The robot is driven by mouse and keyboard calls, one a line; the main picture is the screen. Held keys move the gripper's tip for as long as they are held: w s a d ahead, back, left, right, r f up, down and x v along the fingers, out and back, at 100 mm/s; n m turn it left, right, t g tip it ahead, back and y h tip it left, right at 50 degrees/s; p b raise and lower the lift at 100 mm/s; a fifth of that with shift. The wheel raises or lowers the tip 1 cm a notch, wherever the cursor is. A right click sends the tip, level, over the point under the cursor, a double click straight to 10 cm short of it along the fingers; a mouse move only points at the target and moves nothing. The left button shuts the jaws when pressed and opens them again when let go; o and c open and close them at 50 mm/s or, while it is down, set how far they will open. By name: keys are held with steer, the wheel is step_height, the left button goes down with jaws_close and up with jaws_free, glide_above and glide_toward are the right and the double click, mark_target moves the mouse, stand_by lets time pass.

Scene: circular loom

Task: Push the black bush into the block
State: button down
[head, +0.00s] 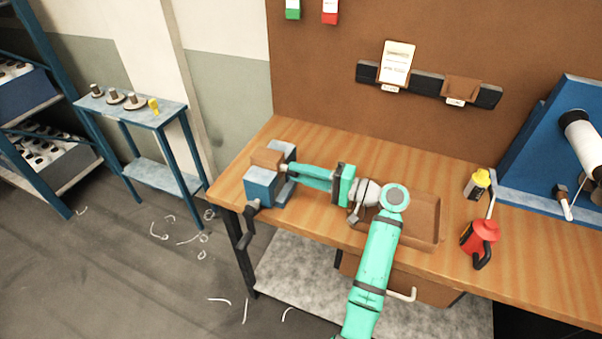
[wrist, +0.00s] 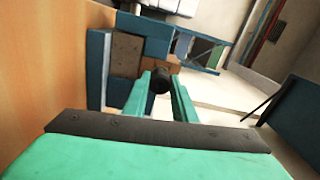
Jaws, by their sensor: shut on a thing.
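A brown block (head: 266,158) sits between the blue jaws of a vise (head: 262,186) at the left end of the workbench. In the wrist view a brown face of the block (wrist: 126,55) shows between the blue jaws. My gripper (head: 286,169) reaches left, its teal fingers beside the vise and close to the block. In the wrist view my gripper (wrist: 160,90) is shut on the dark round black bush (wrist: 159,82), held between the fingertips. I cannot tell whether the bush touches the block, and no hole in the block is visible.
A shallow brown tray (head: 424,218) lies under my arm. The vise handle (head: 250,222) hangs over the bench's left edge. A small blue stand (head: 165,113) is beyond it.

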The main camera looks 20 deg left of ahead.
steer(key=shift+a, duration=0.9)
steer(key=c, duration=1.4)
jaws_free()
steer(key=shift+d, duration=0.1)
steer(key=d, duration=1)
steer(key=shift+s+d, duration=0.15)
steer(key=shift+d, duration=0.2)
